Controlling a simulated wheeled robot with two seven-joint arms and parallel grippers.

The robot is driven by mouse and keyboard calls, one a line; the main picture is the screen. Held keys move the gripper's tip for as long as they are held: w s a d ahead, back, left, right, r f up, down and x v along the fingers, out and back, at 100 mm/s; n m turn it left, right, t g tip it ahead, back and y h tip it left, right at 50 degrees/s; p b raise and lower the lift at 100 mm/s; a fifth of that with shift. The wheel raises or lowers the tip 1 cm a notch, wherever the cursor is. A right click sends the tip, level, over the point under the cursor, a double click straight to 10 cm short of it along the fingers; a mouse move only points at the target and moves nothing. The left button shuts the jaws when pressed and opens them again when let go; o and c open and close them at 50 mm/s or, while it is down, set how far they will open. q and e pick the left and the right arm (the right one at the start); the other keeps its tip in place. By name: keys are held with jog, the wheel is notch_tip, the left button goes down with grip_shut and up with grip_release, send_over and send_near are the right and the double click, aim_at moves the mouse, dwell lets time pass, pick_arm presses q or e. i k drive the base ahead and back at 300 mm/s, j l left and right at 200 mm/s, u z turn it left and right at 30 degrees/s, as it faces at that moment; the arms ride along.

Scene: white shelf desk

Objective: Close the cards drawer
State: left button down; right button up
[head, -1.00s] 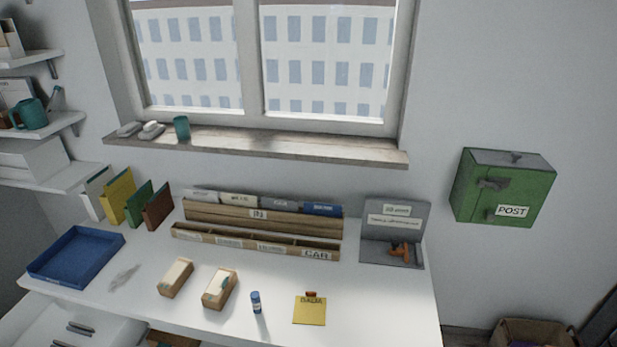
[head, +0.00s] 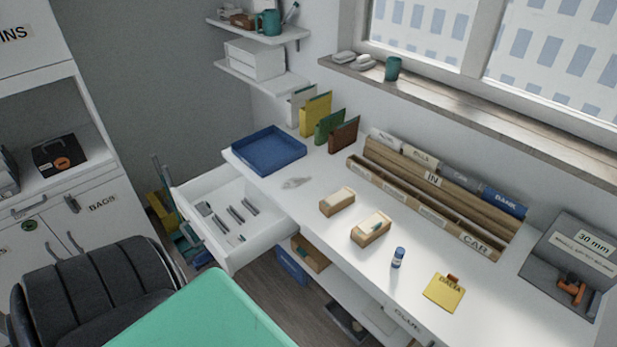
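An open white drawer (head: 262,238) sticks out from the left end of the white desk (head: 310,205) in the head view. Several small grey items lie in it. I cannot read any label on its front, so I cannot tell whether it is the cards drawer. Another front under the desk's right part carries a label (head: 407,318) that is too blurred to read. Neither of my grippers is in view.
A black chair (head: 95,290) and a green surface (head: 200,315) stand in front of the desk. A white cabinet (head: 95,195) stands at the left. A blue tray (head: 268,152) and wooden card boxes (head: 338,201) are on the desk. Grey floor shows below the drawer.

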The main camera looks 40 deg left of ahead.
aim_at(238, 206)
jog(key=u, duration=2.3)
